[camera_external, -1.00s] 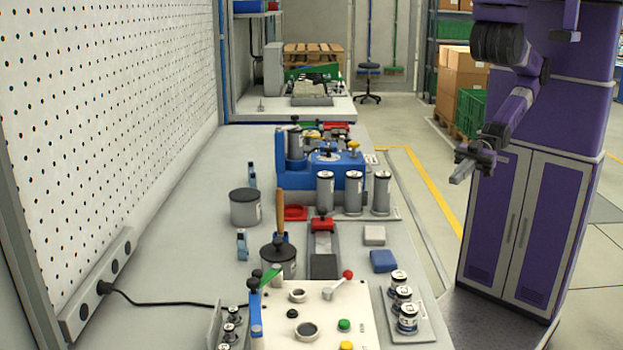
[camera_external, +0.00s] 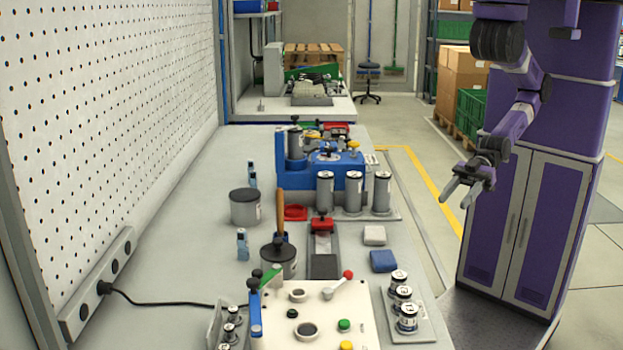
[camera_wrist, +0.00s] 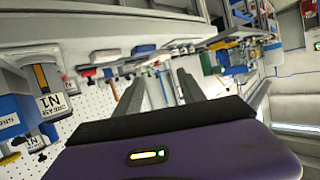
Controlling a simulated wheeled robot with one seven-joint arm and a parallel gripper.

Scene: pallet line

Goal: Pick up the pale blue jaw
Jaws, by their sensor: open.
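I cannot tell for sure which thing is the pale blue jaw. A darker blue block (camera_external: 383,261) lies near the bench's right edge, beside a pale grey block (camera_external: 374,235). My gripper (camera_external: 457,201) is open and empty, off the bench's right side, over the floor and well apart from these pieces. In the wrist view its two fingers (camera_wrist: 158,88) stand apart with nothing between them.
The bench (camera_external: 190,205) holds a blue fixture (camera_external: 290,180), grey canisters (camera_external: 354,192), a dark pot with a wooden handle (camera_external: 278,262) and a white control panel (camera_external: 275,325). A perforated wall (camera_external: 110,130) borders the left. A labelled canister (camera_wrist: 45,82) shows in the wrist view.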

